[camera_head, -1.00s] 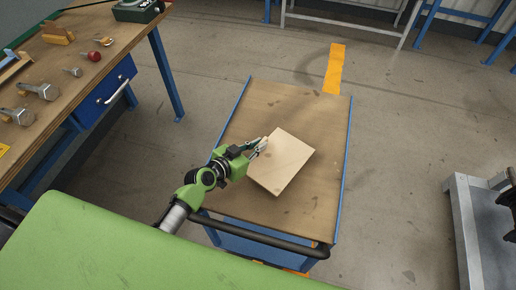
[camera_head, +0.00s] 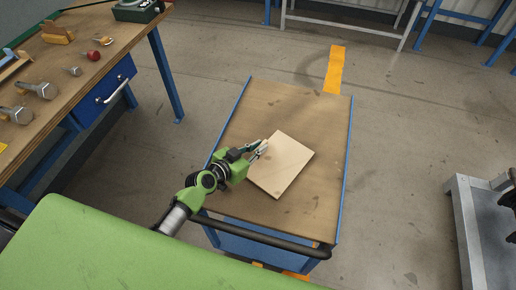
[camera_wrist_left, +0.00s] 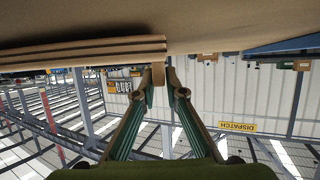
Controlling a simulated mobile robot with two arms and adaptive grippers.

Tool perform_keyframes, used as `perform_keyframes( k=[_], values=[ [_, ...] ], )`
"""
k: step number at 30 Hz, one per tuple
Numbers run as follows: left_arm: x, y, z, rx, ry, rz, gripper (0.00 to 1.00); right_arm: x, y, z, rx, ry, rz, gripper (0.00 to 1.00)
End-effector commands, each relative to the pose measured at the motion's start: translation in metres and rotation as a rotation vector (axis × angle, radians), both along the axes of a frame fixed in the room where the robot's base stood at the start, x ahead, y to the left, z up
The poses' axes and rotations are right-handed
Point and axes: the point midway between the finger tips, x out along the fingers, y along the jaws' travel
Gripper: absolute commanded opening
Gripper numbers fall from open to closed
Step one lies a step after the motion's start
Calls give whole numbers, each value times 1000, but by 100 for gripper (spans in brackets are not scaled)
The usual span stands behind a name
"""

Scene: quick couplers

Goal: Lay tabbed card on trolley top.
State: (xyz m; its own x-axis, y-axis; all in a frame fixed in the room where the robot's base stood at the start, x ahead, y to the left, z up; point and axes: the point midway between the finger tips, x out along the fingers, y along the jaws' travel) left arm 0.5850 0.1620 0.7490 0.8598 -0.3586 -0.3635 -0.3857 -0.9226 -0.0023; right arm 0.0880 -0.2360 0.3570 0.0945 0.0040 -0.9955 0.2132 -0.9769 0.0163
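The tabbed card (camera_head: 284,168) is a pale, square board lying on the brown trolley top (camera_head: 290,105), turned at an angle to its edges. In the left wrist view the card's layered edge (camera_wrist_left: 80,52) is against the trolley top (camera_wrist_left: 230,25), and its small tab (camera_wrist_left: 158,75) sticks out from it. My left gripper (camera_head: 264,148) is at the card's upper left edge. In the left wrist view its two fingertips (camera_wrist_left: 160,84) stand on either side of the tab, slightly parted, with a narrow gap showing. My right gripper is out of view.
The trolley has blue side rails and a black handle (camera_head: 262,237) at its near end. A workbench (camera_head: 75,75) with tools and a red knob stands at the left. A grey metal stand (camera_head: 470,225) is at the right. The trolley's far half is clear.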

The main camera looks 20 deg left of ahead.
Motion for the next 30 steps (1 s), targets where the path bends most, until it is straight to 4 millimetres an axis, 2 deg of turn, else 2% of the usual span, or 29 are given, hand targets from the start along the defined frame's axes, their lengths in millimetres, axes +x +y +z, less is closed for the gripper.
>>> perform_keyframes(
  k=[1,11,18,20,30],
  values=[
    [-4,-1,-9,1,16,-2,26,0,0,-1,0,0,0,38],
    [-6,-2,-11,1,21,-3,26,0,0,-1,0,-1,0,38],
    [-7,-2,6,-2,24,-4,26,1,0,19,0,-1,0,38],
    [-18,4,5,2,23,-4,26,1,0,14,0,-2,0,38],
    [-79,31,36,4,15,-3,26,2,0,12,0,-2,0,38]
  ],
)
